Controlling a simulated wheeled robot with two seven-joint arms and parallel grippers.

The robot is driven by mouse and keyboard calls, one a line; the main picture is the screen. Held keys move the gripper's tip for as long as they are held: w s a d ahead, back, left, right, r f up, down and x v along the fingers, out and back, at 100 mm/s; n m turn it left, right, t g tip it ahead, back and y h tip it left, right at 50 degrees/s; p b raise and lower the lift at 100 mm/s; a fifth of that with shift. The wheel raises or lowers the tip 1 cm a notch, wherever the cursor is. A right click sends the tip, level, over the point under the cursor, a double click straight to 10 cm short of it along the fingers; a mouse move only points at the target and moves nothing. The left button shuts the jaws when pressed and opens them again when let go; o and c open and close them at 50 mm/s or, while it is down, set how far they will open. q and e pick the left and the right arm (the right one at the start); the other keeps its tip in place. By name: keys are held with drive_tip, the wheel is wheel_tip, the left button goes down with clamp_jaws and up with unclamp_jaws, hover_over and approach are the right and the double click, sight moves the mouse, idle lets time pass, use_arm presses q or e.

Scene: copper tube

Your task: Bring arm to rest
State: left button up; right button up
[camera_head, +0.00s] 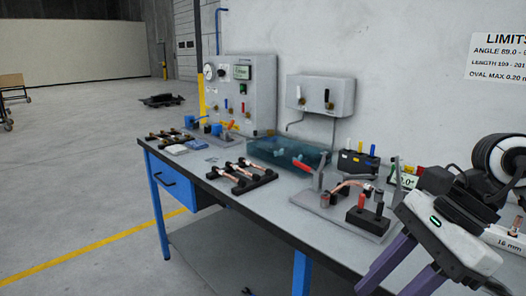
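My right gripper (386,282) comes in from the right, in front of the bench's right end. Its two purple fingers point down and to the left, apart, with nothing seen between them; their tips are at the lower picture edge. A bent copper tube (349,184) lies at the bending fixture (330,207) on the bench, behind the gripper. More copper-coloured pieces (240,169) lie across a black rack (264,181) left of the fixture. My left gripper is not clearly in view.
The workbench (285,213) runs along the wall, with a gauge panel (249,85), a grey wall box (320,96), a teal clear tray (266,150) and a second black rack (165,138). Open floor (70,190) lies to the left, with a yellow line.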

drive_tip(key=s+a+r+m+g+y, duration=0.25)
drive_tip(key=a+m+y, duration=0.35)
drive_tip(key=a+y, duration=0.75)
drive_tip(key=w+a+m+t+y, duration=0.2)
drive_tip(key=w+m+t, duration=0.5)
drive_tip(key=m, duration=0.4)
drive_tip(key=w+d+f+m+t+h, duration=0.25)
drive_tip(key=f+m+t+h, duration=0.3)
drive_tip(key=m, duration=0.45)
drive_tip(key=w+d+f+m+t+h, duration=0.2)
drive_tip(key=d+f+m+t+h, duration=0.25)
drive_tip(key=f+m+t, duration=0.4)
drive_tip(key=s+d+f+m+g+h, duration=0.25)
drive_tip(key=f+m+h, duration=0.35)
drive_tip(key=f+m, duration=0.35)
drive_tip(key=s+d+f+m+g+h, duration=0.3)
drive_tip(key=s+f+m+g, duration=0.4)
drive_tip(key=s+f, duration=0.9)
wheel_tip(320, 180, down, 4)
drive_tip(key=shift+s+f+g, duration=0.15)
drive_tip(key=shift+g, duration=0.25)
